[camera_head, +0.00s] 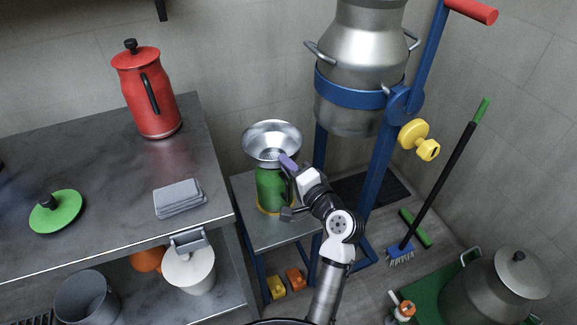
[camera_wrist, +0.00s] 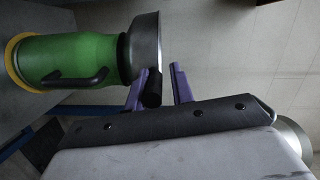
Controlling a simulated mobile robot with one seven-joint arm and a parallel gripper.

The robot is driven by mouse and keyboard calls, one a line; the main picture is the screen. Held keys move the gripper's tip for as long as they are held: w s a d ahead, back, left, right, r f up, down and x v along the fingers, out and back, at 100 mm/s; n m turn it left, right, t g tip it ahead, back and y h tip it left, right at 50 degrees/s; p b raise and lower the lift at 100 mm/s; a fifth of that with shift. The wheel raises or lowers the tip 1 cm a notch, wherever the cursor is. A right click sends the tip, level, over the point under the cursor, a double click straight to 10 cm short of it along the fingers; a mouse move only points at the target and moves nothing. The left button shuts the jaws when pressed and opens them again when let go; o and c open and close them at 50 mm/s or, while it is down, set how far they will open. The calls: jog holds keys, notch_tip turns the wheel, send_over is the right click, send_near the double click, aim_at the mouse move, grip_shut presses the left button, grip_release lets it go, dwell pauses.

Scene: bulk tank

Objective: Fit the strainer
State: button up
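The strainer (camera_head: 271,139) is a wide, shiny metal funnel. It sits over the mouth of a green can (camera_head: 268,190) and looks about level. In the wrist view, which is turned sideways, the strainer (camera_wrist: 146,48) meets the top of the green can (camera_wrist: 85,58), which has a black side handle. My gripper (camera_head: 288,163) is at the strainer's right side. In the wrist view my gripper's purple fingers (camera_wrist: 160,88) stand apart, with the strainer's short black handle (camera_wrist: 152,90) between them. The handle lies close to one finger, with a gap to the other. The strainer's underside seat is hidden.
The can stands on a yellow ring on a small metal stand (camera_head: 243,202). A steel counter (camera_head: 100,190) at left holds a red jug (camera_head: 148,98), green lid (camera_head: 56,212) and grey cloths (camera_head: 179,197). A large milk can (camera_head: 362,50) hangs in a blue frame (camera_head: 376,180) close behind right.

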jog(key=o, duration=0.3)
jog(key=b+v, duration=0.1)
jog(key=v, duration=1.2)
jog(key=shift+s+d+b, duration=0.2)
jog(key=shift+s+b, duration=0.15)
jog(key=shift+s, duration=0.05)
jog(key=shift+w, duration=0.1)
